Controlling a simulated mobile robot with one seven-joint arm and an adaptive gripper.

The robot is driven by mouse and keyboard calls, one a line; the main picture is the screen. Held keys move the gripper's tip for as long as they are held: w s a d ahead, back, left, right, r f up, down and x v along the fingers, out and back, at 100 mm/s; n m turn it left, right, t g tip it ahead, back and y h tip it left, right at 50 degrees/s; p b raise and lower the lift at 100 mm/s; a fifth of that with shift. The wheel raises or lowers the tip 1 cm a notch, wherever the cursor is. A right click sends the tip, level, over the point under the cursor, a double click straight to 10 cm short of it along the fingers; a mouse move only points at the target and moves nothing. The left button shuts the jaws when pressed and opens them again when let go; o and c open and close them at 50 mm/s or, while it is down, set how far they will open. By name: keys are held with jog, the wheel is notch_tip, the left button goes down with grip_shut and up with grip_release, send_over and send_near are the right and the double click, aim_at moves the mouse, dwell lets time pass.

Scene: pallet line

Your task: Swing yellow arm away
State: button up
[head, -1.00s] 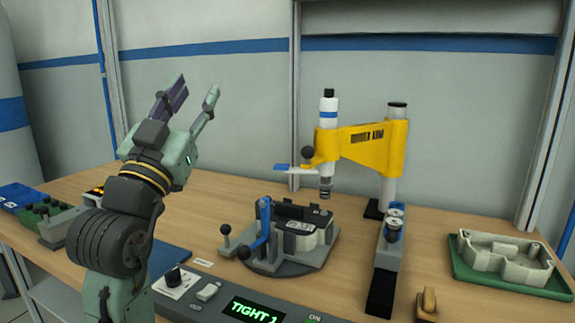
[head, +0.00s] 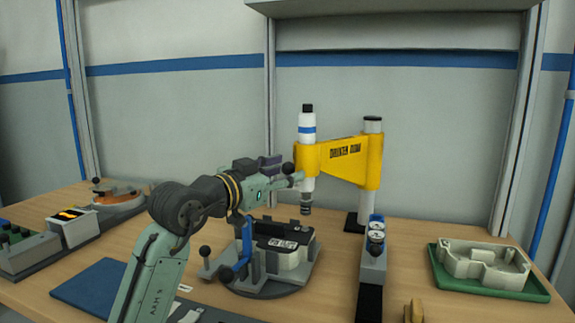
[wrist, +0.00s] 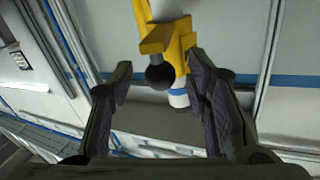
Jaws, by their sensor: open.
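The yellow arm (head: 340,160) reaches left from a white post (head: 372,145) and carries a white driver with a blue band (head: 306,130) at its free end. A black ball knob (head: 288,168) sticks out at that end. My gripper (head: 283,172) is open beside the knob at the left of the driver. In the wrist view the black knob (wrist: 159,76) sits between my two spread fingers, toward their tips, with the yellow arm (wrist: 172,40) behind it. I see no clear contact between the fingers and the knob.
Below the driver is a round fixture (head: 265,285) with a blue lever (head: 240,255) and a pale housing (head: 290,258) clamped in it. A green tray (head: 485,285) with a pale casting (head: 485,262) lies at the right. A slim grey stand (head: 373,265) is in front of the post.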

jog(key=shift+x, duration=0.85)
jog(key=shift+c, duration=0.3)
grip_shut()
